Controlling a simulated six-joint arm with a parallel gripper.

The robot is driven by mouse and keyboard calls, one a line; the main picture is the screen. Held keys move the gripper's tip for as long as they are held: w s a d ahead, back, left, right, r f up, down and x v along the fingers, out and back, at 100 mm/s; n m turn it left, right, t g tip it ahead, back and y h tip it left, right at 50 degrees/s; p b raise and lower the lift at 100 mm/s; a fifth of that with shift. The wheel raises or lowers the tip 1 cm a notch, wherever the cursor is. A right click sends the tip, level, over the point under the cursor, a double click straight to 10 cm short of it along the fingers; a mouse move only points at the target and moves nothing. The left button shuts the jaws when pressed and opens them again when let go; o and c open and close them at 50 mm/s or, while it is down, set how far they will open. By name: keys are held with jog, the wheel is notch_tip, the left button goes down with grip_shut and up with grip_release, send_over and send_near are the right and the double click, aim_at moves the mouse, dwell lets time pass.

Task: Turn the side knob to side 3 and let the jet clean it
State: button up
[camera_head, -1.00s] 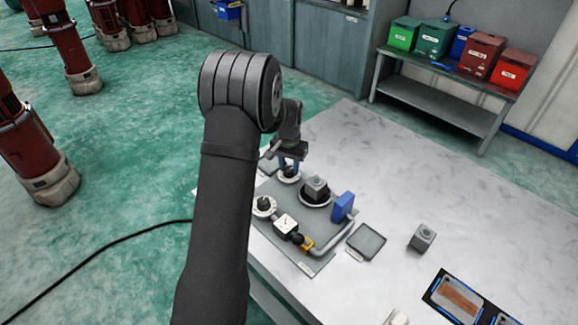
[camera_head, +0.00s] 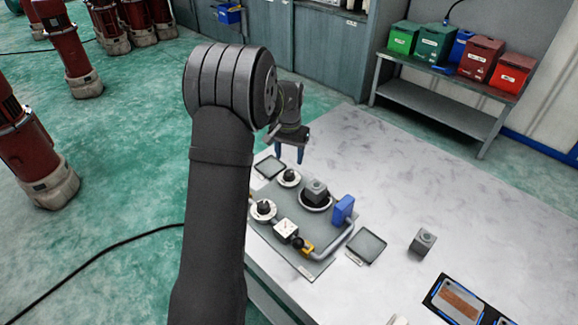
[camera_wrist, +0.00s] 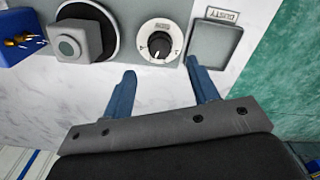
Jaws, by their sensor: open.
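A white round dial with a black knob (camera_head: 289,177) stands at the far corner of the grey board. It also shows in the wrist view, where the dial (camera_wrist: 158,42) lies beyond my fingertips; its setting is too small to read. A second similar dial (camera_head: 263,210) is nearer. A grey block (camera_head: 316,188) sits on a round black turntable beside the first dial, and also shows in the wrist view (camera_wrist: 82,42). A blue box-shaped nozzle (camera_head: 343,209) on a grey pipe stands right of the block. My gripper (camera_wrist: 163,86) is open and empty, apart from the knob.
An empty tray labelled DUSTY (camera_wrist: 214,46) lies beside the dial. Another tray (camera_head: 367,245) and a loose grey block (camera_head: 423,240) lie to the right. A white box (camera_head: 285,228) and a yellow fitting (camera_head: 307,248) sit on the board's front. The far right tabletop is clear.

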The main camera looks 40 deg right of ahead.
notch_tip(320, 180, up, 11)
jog(key=shift+f, duration=0.2)
jog(key=s+a+r+n+t+h, duration=0.15)
jog(key=a+r, duration=0.35)
jog(key=a, duration=0.8)
jog(key=s+a+r+n+t, duration=0.1)
jog(key=s+a+r+n, duration=0.25)
jog(key=a, duration=0.95)
jog(key=s+a+f+n+t, duration=0.1)
jog(key=s+a+f, duration=0.3)
jog(key=a, duration=0.5)
jog(key=s+a+f+n+t, duration=0.1)
jog(key=s+a+f+n, duration=0.1)
jog(key=s+a+f, duration=0.3)
jog(key=s+a, duration=0.4)
jog(key=shift+a+f+n+h, duration=0.25)
jog(key=shift+a+n+h, duration=0.05)
jog(key=shift+n+h, duration=0.1)
